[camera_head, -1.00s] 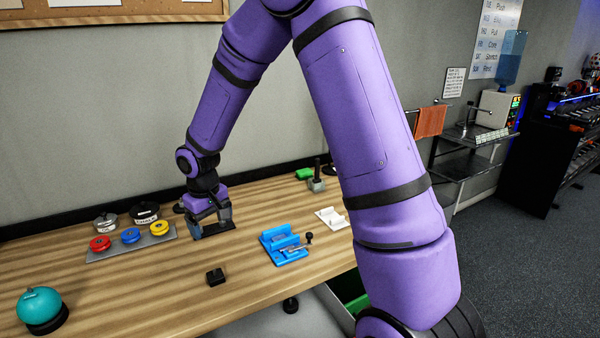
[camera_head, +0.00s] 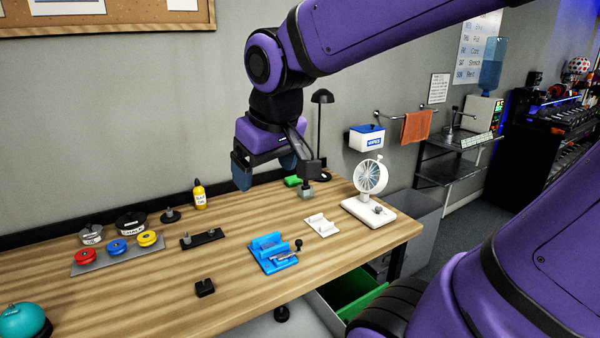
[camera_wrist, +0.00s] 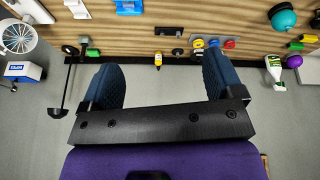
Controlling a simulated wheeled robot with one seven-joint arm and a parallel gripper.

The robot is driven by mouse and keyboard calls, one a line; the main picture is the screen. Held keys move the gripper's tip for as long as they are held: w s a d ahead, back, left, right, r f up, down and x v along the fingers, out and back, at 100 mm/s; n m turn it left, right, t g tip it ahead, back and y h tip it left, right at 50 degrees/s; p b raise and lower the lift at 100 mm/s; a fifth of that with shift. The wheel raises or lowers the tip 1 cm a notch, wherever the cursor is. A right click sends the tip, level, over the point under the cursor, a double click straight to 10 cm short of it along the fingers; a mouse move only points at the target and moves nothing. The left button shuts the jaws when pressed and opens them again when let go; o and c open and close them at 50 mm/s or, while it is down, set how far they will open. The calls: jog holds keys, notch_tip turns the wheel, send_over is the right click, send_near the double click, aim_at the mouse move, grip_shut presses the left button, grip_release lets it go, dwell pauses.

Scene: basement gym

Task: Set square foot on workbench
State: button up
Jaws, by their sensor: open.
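My gripper (camera_head: 266,172) is open and empty, raised above the back of the workbench (camera_head: 130,285). The wrist view shows its two blue fingers (camera_wrist: 160,72) wide apart with nothing between them. A small black square block (camera_head: 204,287), which looks like the square foot, sits upright on the bench top near the front edge, apart from other things. A black bar (camera_head: 218,234) with small posts lies behind it. A small black round-based piece (camera_head: 170,215) stands farther back.
A blue fixture (camera_head: 270,262) with a lever, a white cradle (camera_head: 321,226) and a white fan (camera_head: 371,178) stand to the right. The front middle is mostly clear.

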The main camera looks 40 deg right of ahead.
jog(key=s+r+t, duration=0.1)
jog(key=s, duration=0.6)
jog(key=shift+s+d+y, duration=0.25)
jog(key=shift+s+y, duration=0.1)
jog(key=shift+y, duration=0.05)
jog(key=shift+r, duration=0.1)
jog(key=shift+c, duration=0.2)
dwell(0.5)
